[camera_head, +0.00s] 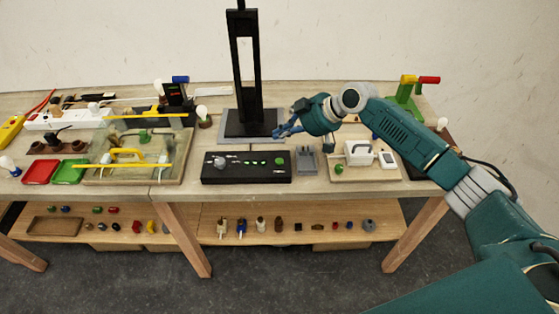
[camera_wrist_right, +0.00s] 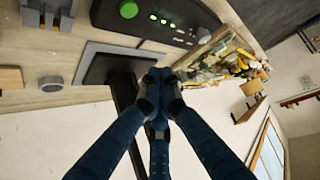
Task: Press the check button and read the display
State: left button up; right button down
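A black control box (camera_head: 245,176) sits near the front edge of the table. It has a round green button (camera_head: 279,161) at its right end, a row of small green lights (camera_head: 258,162) and a grey knob (camera_head: 221,162). In the right wrist view the green button (camera_wrist_right: 128,9) and the lights (camera_wrist_right: 168,22) show at the top. My right gripper (camera_head: 284,131) is behind the box, by the base of a black stand. Its blue fingertips (camera_wrist_right: 158,80) come together with nothing visible between them. I cannot make out a reading on any display. My left gripper is out of view.
A tall black stand (camera_head: 247,70) on a grey base rises behind the box. A grey fixture (camera_head: 307,161) and a wooden board (camera_head: 364,174) with a white part stand to the right. Trays and tools crowd the left. A lower shelf (camera_head: 300,226) holds small parts.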

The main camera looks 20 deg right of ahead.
jog(key=shift+w, duration=0.1)
dwell(0.3)
jog(key=b, duration=0.6)
send_over(281, 163)
notch_tip(281, 163, down, 8)
jog(key=shift+w+r, duration=0.1)
jog(key=shift+r, duration=0.15)
jog(key=shift+f+b, duration=0.35)
jog(key=shift+f, duration=0.3)
jog(key=shift+f, duration=0.1)
dwell(0.3)
jog(key=shift+f, duration=0.3)
jog(key=shift+f+b, duration=0.4)
jog(key=shift+b, duration=0.15)
dwell(0.4)
jog(key=shift+r, duration=0.1)
jog(key=shift+r+p, duration=0.65)
jog(key=shift+r, duration=0.05)
jog(key=shift+r, duration=0.1)
